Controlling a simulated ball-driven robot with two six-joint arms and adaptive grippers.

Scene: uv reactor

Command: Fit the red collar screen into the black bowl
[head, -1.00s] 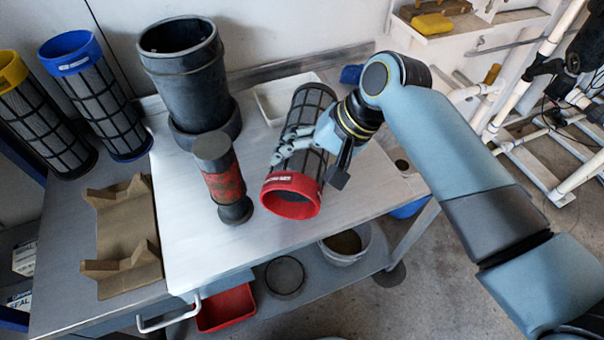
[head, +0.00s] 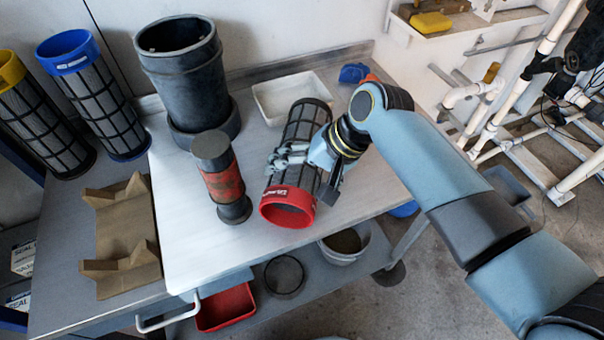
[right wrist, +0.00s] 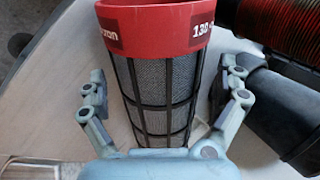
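The red collar screen (head: 290,208) is a black-ribbed mesh cylinder with a red collar at its near end. It slants above or on the right part of the bench, collar towards me; I cannot tell whether it touches the bench top. My right gripper (head: 310,165) has its fingers around the mesh. In the right wrist view, the fingers flank the screen (right wrist: 160,85) just behind the collar, and contact is hard to see. The black bowl (head: 190,85), a tall open-topped cylinder, stands upright in a ring base at the back of the bench. My left gripper is not in view.
A black cylinder with a worn red band (head: 223,184) stands between bowl and screen. A white tray (head: 262,103) lies behind the screen. A tan cradle (head: 125,235) and blue (head: 85,85) and yellow (head: 35,110) collar screens are at left.

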